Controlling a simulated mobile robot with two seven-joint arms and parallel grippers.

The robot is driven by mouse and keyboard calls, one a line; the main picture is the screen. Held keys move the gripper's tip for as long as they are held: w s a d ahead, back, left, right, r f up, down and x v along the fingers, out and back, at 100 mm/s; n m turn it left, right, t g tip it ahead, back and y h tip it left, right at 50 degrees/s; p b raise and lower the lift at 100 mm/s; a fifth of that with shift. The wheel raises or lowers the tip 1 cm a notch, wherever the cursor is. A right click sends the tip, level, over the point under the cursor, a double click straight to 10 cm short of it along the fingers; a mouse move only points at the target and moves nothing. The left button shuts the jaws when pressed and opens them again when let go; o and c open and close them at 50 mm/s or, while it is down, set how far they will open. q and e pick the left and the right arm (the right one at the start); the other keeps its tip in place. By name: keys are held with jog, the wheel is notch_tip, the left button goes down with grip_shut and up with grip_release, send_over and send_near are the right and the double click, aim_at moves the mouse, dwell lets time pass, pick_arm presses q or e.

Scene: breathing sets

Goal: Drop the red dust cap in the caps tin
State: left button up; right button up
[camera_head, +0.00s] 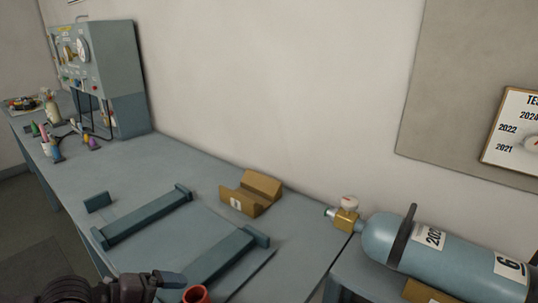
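A red, round, hollow piece that looks like the red dust cap (196,294) shows at the bottom edge, partly cut off. My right gripper is not in view.
The blue-grey bench (165,160) carries two rails (145,217) and a cardboard cradle (252,192). A gauge panel box (112,70) stands at the back left, with bottles and small coloured items before it. A blue cylinder (440,255) with a brass valve lies at right.

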pick_arm(q)
jog(key=shift+v, duration=2.5)
jog(key=s+d+f+n+y, duration=0.3)
jog(key=s+d+f+n, duration=0.15)
jog(key=f+n, duration=0.35)
jog(key=s+a+f+n+g+y, duration=0.1)
jog(key=s+a+f+n+y, duration=0.35)
jog(key=n, duration=0.55)
jog(key=s+a+f+n+g+y, duration=0.1)
jog(key=s+a+f+n+y, duration=0.1)
jog(key=s+a+n+y, duration=0.45)
jog(key=w+d+f+n+t+h, duration=0.1)
jog(key=w+f+t+h, duration=0.2)
jog(key=w+f+t, duration=0.3)
jog(key=shift+w+d+f+t+h, duration=0.3)
jog(key=shift+f+t, duration=0.6)
jog(key=shift+f, duration=1.2)
jog(key=shift+w+a+n, duration=0.1)
jog(key=shift+n, duration=0.15)
